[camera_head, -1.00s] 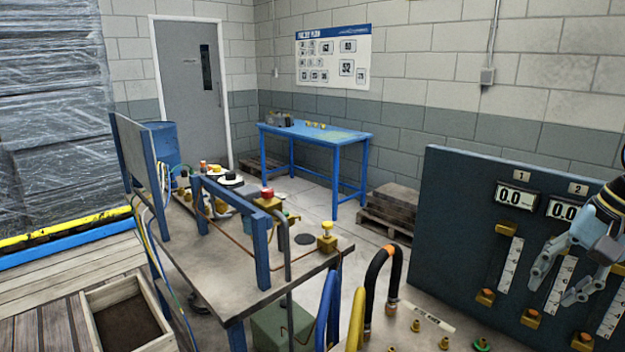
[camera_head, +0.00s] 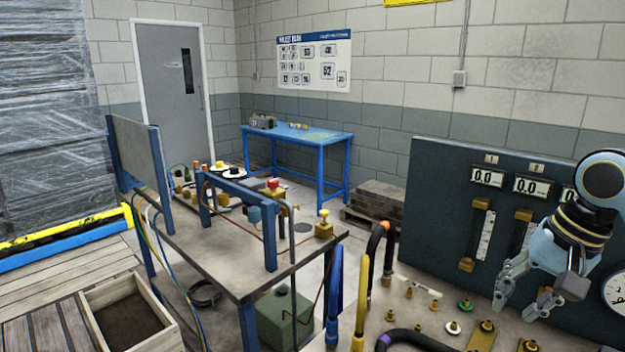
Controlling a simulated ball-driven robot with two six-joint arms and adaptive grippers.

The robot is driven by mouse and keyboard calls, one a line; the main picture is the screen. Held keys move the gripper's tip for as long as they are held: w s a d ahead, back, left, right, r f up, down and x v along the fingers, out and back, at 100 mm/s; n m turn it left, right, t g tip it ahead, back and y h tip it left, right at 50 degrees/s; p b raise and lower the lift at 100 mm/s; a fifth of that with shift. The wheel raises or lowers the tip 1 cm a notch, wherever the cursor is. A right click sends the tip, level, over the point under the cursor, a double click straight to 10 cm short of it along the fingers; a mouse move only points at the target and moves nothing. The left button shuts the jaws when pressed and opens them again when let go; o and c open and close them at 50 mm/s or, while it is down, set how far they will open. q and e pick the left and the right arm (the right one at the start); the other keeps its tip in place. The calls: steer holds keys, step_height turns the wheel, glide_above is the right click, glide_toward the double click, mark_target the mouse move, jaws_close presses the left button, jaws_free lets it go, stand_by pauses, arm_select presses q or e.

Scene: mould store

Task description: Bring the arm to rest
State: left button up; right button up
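My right arm reaches in at the right edge of the head view. Its gripper (camera_head: 522,297) hangs in front of the dark gauge panel (camera_head: 425,220), above the bench top with brass fittings. The gripper's two fingers are spread apart, with nothing visible between them. My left arm and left gripper are not in the picture.
Black, blue and yellow hoses (camera_head: 361,290) rise from the bench left of the gripper. A workbench (camera_head: 215,262) with a blue frame and valves stands at middle left. A blue table (camera_head: 318,139) stands by the back wall. Open floor lies between them.

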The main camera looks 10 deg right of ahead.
steer(key=s+a+f+n, duration=0.5)
steer(key=s+a, duration=0.3)
steer(key=s, duration=0.2)
steer(key=s+a+r+n+t+h, duration=0.15)
steer(key=s+n, duration=0.35)
steer(key=s, duration=0.5)
step_height(320, 180, down, 43)
steer(key=s+d+g+h+b, duration=0.1)
steer(key=s+d+g+b, duration=0.1)
steer(key=b, duration=1.2)
arm_select(q)
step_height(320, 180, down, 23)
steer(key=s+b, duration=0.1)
steer(key=b, duration=0.8)
arm_select(e)
steer(key=s+f, duration=0.9)
steer(key=f, duration=0.2)
steer(key=s+d+f+m+g, duration=0.1)
steer(key=s+f, duration=0.7)
steer(key=f, duration=0.4)
steer(key=shift+s, duration=0.4)
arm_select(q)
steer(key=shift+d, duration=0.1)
